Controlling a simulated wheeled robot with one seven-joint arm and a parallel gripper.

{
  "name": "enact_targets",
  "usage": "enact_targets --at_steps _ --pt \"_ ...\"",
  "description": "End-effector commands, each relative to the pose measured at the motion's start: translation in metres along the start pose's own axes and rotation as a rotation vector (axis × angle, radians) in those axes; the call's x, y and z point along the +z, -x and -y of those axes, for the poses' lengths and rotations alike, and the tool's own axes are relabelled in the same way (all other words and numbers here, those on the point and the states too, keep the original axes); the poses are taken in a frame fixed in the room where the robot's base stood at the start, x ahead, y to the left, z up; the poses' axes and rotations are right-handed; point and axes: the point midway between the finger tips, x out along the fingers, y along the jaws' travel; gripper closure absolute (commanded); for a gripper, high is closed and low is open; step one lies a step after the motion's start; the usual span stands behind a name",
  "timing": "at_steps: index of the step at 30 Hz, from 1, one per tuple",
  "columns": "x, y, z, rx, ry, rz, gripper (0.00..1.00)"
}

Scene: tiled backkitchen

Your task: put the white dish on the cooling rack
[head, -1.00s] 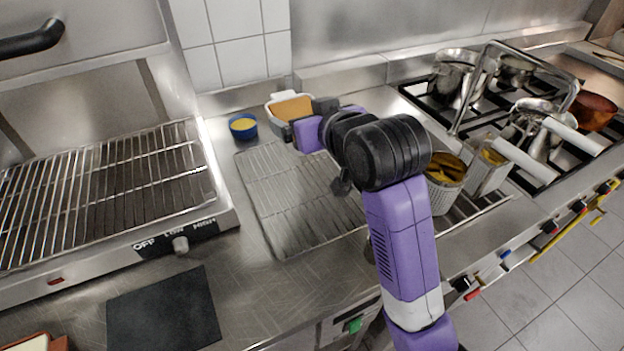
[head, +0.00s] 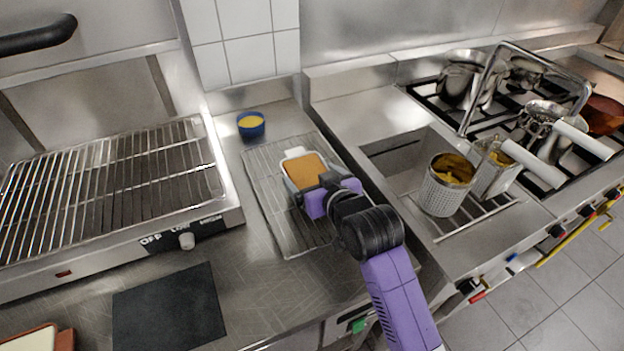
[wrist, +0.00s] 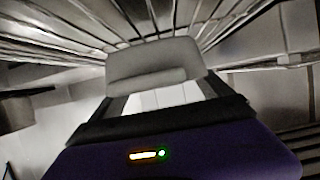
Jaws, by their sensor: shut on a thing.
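The white dish (head: 288,168), filled with something orange-brown, is over the middle of the cooling rack (head: 270,215) in the head view. My gripper (head: 318,190) is shut on its near right side. In the wrist view the dish's pale handle and wall (wrist: 155,62) show between the fingers, with rack wires beyond. The dish looks about level. I cannot tell whether its base touches the wires. My gripper and forearm hide part of the rack's right side.
A small blue bowl (head: 251,125) with yellow contents stands behind the rack. A grill (head: 110,190) stands at left, a dark mat (head: 170,312) in front. At right are a sunken basin (head: 395,165), a perforated basket (head: 447,190) and a stove with pots (head: 470,80).

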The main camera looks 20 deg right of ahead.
Motion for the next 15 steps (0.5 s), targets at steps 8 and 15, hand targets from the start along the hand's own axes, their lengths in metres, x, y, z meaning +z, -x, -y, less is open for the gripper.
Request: enact_targets --at_steps 8,15 --pt "0.0063 -0.0032 0.0002 0.000 0.001 -0.006 0.83" --pt "0.0100 -0.0046 0.0002 0.000 0.001 -0.005 0.83"
